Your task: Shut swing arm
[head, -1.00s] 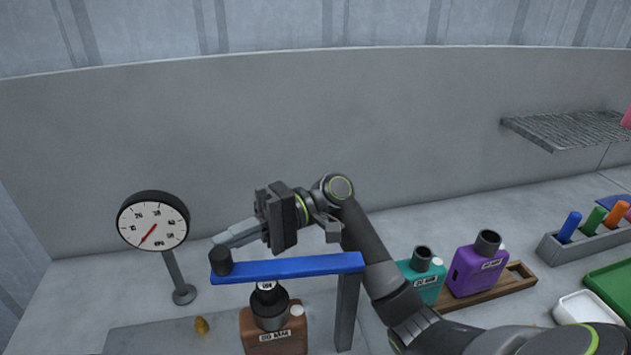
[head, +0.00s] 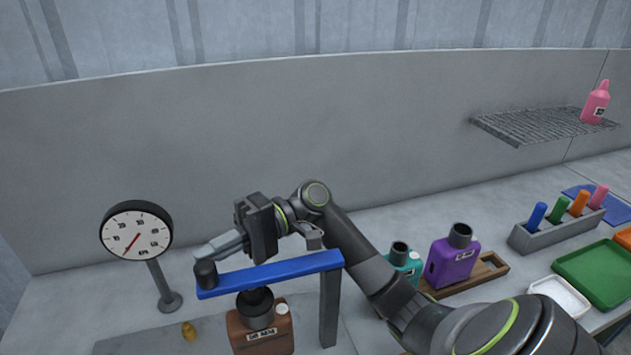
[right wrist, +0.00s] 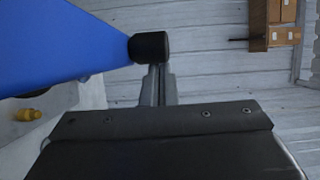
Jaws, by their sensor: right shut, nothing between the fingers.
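The swing arm is a blue bar (head: 272,272) on a grey post (head: 329,308), with a black knob (head: 205,274) at its left end. It reaches out over a brown bottle-like container (head: 262,330) with a dark neck. My right gripper (head: 203,252) is shut and empty, its fingertips right at the knob, apparently touching it. The right wrist view shows the blue bar (right wrist: 55,45), the knob (right wrist: 150,47) and the closed fingers (right wrist: 157,85) close beside it. My left gripper is out of view.
A dial gauge (head: 136,232) on a stand is left of the knob. Teal (head: 406,264) and purple (head: 453,260) containers stand on a wooden tray (head: 487,270) to the right. Beyond are a grey holder (head: 540,236) with coloured handles, a green tray (head: 600,272) and a wall shelf (head: 535,126).

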